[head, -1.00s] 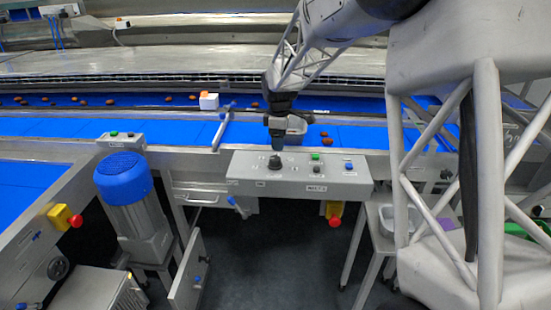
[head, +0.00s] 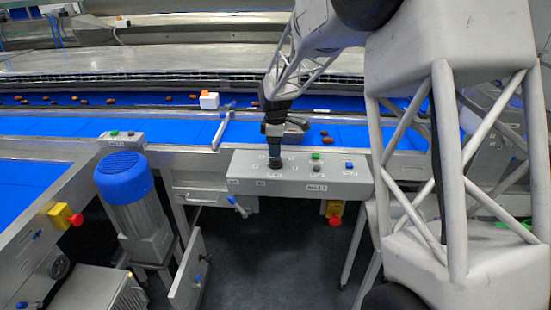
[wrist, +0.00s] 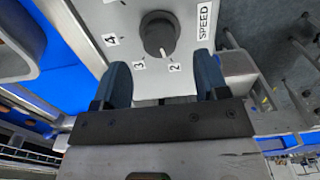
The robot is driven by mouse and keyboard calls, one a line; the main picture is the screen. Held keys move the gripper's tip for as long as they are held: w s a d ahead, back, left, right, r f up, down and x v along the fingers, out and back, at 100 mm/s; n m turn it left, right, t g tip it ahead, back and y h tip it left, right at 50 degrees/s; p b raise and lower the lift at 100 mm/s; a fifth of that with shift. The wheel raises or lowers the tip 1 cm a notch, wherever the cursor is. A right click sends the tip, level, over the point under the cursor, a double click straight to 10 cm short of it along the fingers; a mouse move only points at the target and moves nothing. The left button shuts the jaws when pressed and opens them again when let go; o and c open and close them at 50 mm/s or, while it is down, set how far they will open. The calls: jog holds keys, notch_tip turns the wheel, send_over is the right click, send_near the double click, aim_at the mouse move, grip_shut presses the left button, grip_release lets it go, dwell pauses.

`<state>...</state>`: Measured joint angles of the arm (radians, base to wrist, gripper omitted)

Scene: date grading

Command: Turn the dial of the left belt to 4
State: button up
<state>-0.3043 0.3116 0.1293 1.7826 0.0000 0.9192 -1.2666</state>
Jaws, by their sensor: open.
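The dial (wrist: 160,37) is a dark round knob on a light control panel (wrist: 95,12), with printed numbers 2, 3 and 4 around it in the wrist view. Its white pointer mark faces between 2 and 3, nearer 2. In the head view the dial (head: 275,163) sits at the left part of the grey panel box (head: 345,180). My gripper (wrist: 161,72) is open. Its two blue-grey fingers point toward the dial, which shows between and beyond their tips; I see no contact. In the head view my gripper (head: 275,150) is directly above the dial and partly hides it.
A green button (head: 316,156), a blue button (head: 349,164) and other controls are on the panel's right. A red emergency stop (head: 335,221) hangs below. Blue belts with dates run behind. A blue motor (head: 122,178) stands left.

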aim_at(276, 160)
jog(key=shift+f, duration=2.7)
jog(key=c, duration=0.9)
